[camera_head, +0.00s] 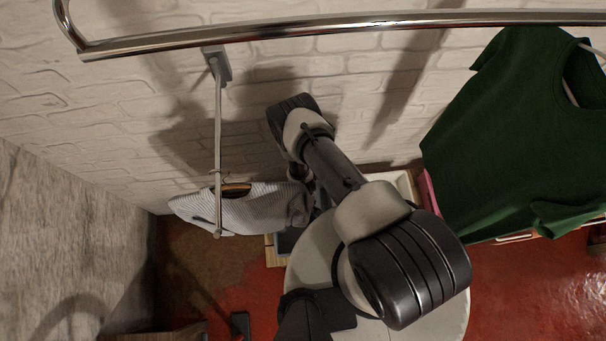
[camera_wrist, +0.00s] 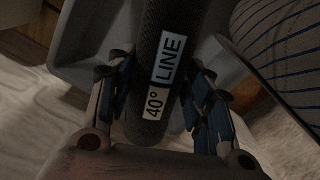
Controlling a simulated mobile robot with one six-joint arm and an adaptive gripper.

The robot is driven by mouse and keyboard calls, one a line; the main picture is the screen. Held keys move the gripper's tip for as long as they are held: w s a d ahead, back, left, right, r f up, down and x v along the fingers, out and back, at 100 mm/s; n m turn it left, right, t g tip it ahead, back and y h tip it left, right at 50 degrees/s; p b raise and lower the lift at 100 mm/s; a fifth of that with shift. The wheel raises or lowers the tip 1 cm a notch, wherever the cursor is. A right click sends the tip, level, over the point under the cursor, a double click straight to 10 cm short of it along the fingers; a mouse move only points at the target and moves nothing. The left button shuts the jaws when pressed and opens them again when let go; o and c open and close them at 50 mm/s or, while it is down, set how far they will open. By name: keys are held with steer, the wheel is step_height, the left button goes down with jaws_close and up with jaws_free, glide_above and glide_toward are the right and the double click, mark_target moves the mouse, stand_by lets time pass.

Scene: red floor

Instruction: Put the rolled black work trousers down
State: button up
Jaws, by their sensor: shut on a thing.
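The rolled black work trousers (camera_wrist: 174,25) show in the wrist view as a dark roll with a white label reading "40° LINE". My gripper (camera_wrist: 160,88) is shut on the roll, with one finger on each side of it. Behind the roll is a grey container (camera_wrist: 88,30); I cannot tell whether the roll touches it. In the head view my arm reaches toward the wall, and the gripper and roll are mostly hidden by the arm and a hanging striped garment.
The striped garment (camera_head: 245,207) hangs close beside my gripper and also shows in the wrist view (camera_wrist: 285,50). A chrome rail (camera_head: 300,36) crosses above. A green shirt (camera_head: 505,140) hangs at right. A grey wall (camera_head: 65,245) stands at left.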

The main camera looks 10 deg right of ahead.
step_height(320, 180, down, 7)
steer(key=b, duration=0.1)
steer(key=shift+d, duration=0.2)
steer(key=shift+f+b, duration=0.6)
steer(key=shift+b, duration=0.4)
steer(key=o, duration=1.2)
steer(key=shift+s, duration=0.1)
steer(key=shift+o, duration=0.2)
step_height(320, 180, up, 13)
steer(key=p, duration=0.4)
steer(key=shift+r, duration=0.15)
